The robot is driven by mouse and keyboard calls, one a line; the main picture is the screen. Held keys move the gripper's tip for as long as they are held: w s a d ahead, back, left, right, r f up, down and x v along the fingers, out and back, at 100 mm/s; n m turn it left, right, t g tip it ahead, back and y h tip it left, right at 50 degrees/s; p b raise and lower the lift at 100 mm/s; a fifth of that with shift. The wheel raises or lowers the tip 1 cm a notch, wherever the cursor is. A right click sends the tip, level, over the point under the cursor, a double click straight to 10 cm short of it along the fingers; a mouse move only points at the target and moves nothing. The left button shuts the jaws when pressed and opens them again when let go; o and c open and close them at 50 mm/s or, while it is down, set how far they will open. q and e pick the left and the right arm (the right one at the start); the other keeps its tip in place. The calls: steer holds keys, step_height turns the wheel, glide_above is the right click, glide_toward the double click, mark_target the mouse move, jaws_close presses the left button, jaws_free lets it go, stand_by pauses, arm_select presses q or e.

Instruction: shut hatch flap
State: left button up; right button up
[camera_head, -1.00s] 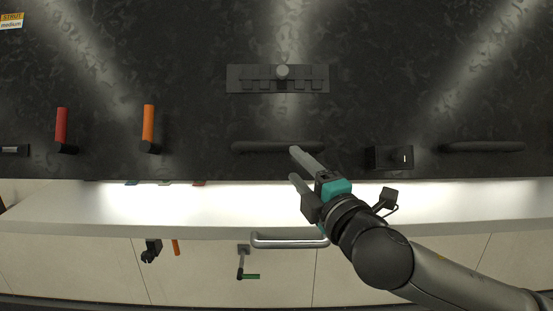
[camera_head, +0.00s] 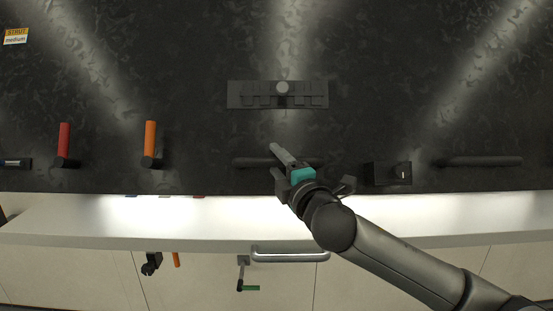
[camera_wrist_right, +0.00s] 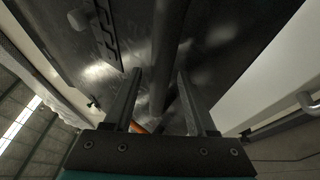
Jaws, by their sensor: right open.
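The hatch flap (camera_head: 380,110) appears to be the large dark mottled panel filling the upper part of the head view. A dark bar handle (camera_head: 246,162) lies near its lower edge, partly hidden by my right gripper (camera_head: 274,160). The right gripper is open at the bar. In the right wrist view, the bar (camera_wrist_right: 162,45) runs lengthwise between the two spread fingers (camera_wrist_right: 159,75); I cannot tell whether they touch it. My left gripper is not in view.
A red handle (camera_head: 64,140) and an orange handle (camera_head: 150,138) stick out on the left. A dark box (camera_head: 386,174) and a second bar (camera_head: 482,161) are on the right. Below is a white ledge (camera_head: 130,226), then a silver handle (camera_head: 290,255) on pale fronts.

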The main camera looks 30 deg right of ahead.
steer(key=shift+w, duration=0.3)
jaws_close()
stand_by(0.4)
stand_by(1.0)
